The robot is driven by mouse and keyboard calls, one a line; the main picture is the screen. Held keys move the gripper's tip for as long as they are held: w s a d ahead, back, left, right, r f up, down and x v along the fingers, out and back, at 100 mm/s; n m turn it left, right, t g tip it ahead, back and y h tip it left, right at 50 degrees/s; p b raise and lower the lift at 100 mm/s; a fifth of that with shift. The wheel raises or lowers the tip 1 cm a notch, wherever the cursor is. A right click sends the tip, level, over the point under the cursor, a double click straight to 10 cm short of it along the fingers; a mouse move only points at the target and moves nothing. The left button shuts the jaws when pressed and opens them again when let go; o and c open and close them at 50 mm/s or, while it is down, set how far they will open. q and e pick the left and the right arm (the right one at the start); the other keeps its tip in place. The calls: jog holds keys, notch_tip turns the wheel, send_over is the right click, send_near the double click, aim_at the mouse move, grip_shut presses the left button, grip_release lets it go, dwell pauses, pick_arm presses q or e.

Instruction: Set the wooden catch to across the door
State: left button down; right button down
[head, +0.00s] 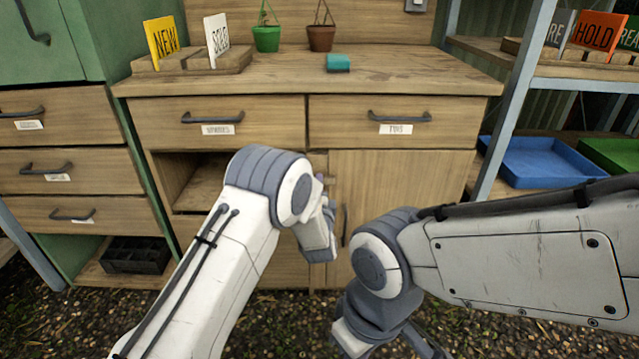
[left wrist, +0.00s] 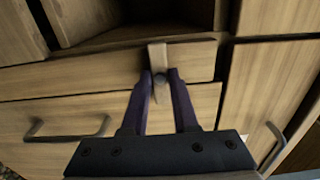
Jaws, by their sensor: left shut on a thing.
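The wooden catch (left wrist: 157,54) is a short pale strip with a dark round pivot, seen in the left wrist view. In the head view my left wrist hides the catch. The cabinet door (head: 400,190) is closed, and it shows at the right of the left wrist view (left wrist: 272,85). My right gripper (head: 425,343) is low in the head view, mostly hidden and away from the cabinet.
Two labelled drawers (head: 245,113) are shut above the door and the open compartment (head: 198,180). A blue tray (head: 540,160) sits on the right shelf. My right forearm crosses in front of the right side.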

pick_arm(q)
jog(key=c, duration=0.7)
grip_release()
jog(key=shift+s+p, duration=1.45)
jog(key=shift+s, duration=3.8)
